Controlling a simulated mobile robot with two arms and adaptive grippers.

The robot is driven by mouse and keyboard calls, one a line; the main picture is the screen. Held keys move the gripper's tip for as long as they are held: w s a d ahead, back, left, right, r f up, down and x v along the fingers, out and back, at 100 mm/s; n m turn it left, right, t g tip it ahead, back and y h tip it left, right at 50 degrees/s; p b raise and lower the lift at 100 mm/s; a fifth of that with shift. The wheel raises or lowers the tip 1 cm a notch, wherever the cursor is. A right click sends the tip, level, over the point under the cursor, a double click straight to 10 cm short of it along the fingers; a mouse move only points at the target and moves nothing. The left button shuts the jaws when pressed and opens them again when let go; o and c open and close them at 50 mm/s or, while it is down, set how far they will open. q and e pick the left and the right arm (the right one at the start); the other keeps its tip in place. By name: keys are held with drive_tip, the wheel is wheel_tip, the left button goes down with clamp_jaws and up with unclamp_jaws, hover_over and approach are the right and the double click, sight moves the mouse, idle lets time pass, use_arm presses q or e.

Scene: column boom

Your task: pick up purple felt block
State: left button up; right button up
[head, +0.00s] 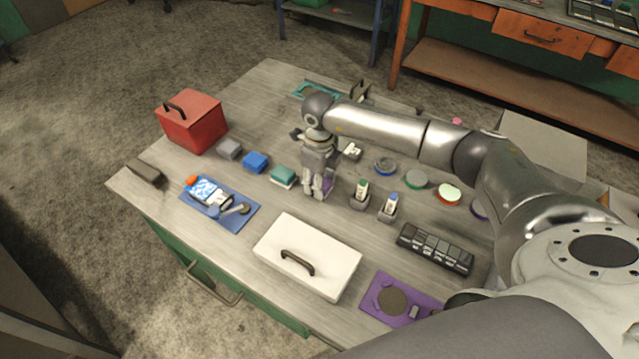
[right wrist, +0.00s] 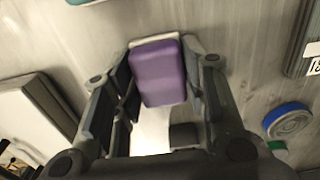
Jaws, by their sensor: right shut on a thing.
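The purple felt block (right wrist: 158,76) sits between the two fingers of my right gripper (right wrist: 160,62) in the right wrist view, with a finger against each side. In the head view my right gripper (head: 316,190) points down at the middle of the table, and only a sliver of the purple block (head: 328,187) shows beside its fingers. My right gripper is shut on the block. I cannot tell whether the block touches the tabletop. My left gripper is not in view.
Teal (head: 283,176), blue (head: 255,162) and grey (head: 229,149) blocks stand in a row left of the gripper. A white lidded box (head: 306,255) is in front, a red box (head: 192,122) at far left. Two small holders with markers (head: 388,207) stand close right.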

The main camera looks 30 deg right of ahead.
drive_tip(key=shift+r+b, duration=0.45)
drive_tip(key=shift+r, duration=0.05)
drive_tip(key=w+d+r+b, duration=0.4)
drive_tip(key=d+r+b, duration=0.2)
drive_tip(key=d+r, duration=0.6)
drive_tip(key=shift+d, duration=0.7)
